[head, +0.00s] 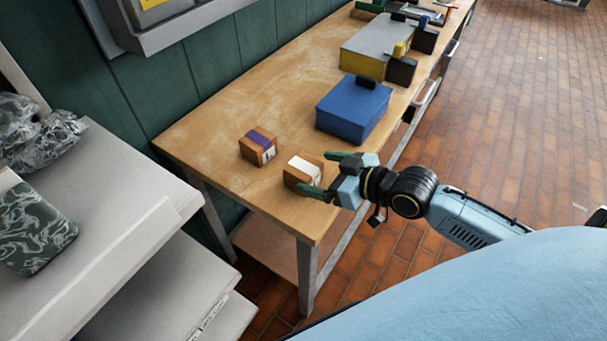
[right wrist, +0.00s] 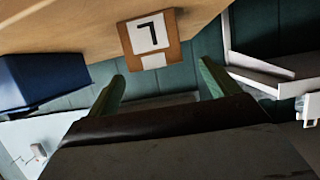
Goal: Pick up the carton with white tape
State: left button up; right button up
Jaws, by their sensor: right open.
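The carton with white tape (head: 303,170) is a small brown box near the front left end of the wooden table. It also shows in the right wrist view (right wrist: 151,39), with a dark mark on its white label, ahead of the fingers and between their lines. My right gripper (head: 318,174) is open, its green fingers at the carton's right side in the head view. Whether they touch it is unclear. In the right wrist view the gap between the fingertips (right wrist: 163,78) is empty. A similar carton with purple tape (head: 258,146) stands to the left. My left gripper is out of view.
A blue box (head: 353,108) stands on the wooden table (head: 215,128) behind the right gripper; it also shows in the right wrist view (right wrist: 35,82). A grey and yellow box (head: 377,48) and other items stand farther back. Grey shelving (head: 110,220) is at left.

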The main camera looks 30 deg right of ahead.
aim_at(298, 166)
jog(key=x, duration=0.3)
jog(key=b+x, duration=0.1)
jog(key=x, duration=0.3)
jog(key=shift+w+d+f, duration=0.15)
jog(key=shift+w+f, duration=0.05)
jog(key=shift+w, duration=0.1)
jog(key=shift+r, duration=0.1)
jog(key=c, duration=1.2)
